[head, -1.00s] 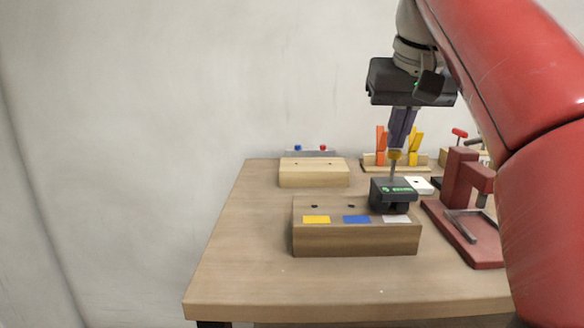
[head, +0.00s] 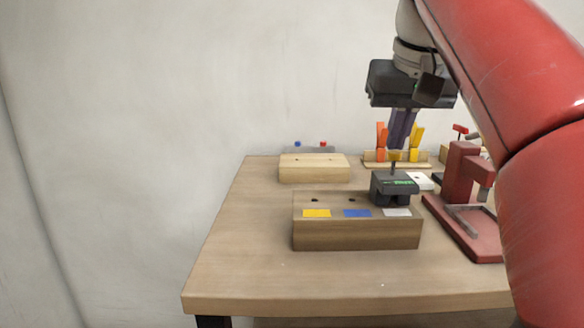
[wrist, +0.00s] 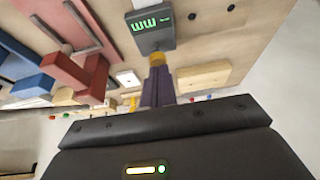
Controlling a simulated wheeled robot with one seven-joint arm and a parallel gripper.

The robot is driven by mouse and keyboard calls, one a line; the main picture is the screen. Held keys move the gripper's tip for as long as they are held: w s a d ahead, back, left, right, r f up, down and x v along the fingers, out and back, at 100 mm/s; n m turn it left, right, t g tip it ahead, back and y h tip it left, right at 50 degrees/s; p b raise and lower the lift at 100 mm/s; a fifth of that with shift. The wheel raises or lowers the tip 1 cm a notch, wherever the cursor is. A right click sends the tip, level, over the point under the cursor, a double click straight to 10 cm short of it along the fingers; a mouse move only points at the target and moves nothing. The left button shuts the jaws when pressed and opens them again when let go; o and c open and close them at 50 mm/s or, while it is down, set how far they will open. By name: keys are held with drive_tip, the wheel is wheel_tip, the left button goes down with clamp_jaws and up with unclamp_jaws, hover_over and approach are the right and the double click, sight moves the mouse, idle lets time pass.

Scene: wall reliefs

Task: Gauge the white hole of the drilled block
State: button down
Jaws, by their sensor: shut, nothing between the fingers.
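The drilled block (head: 340,235) is a wooden block near the table's front. Its top has yellow, blue and white labels along the front edge. Two dark holes show behind the yellow and blue labels. A dark gauge (head: 394,188) with a green display sits behind the white label (head: 397,212) and hides any hole there. My gripper (head: 398,148) points down above the gauge, its purple fingers shut and empty. In the wrist view the gauge (wrist: 150,30) lies just beyond the fingertips (wrist: 157,68), with a yellow piece between; whether they touch is unclear.
A pale wooden block (head: 314,168) stands behind. An orange and yellow rack (head: 395,164) stands at the back. A dark red press-like stand (head: 462,205) is close to the right. The table's left and front are clear.

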drive_tip(key=shift+f+b, duration=0.3)
drive_tip(key=shift+f, duration=0.1)
wheel_tip(320, 180, up, 3)
drive_tip(key=p, duration=0.3)
drive_tip(key=shift+r, duration=2.05)
drive_tip(key=shift+s, duration=0.1)
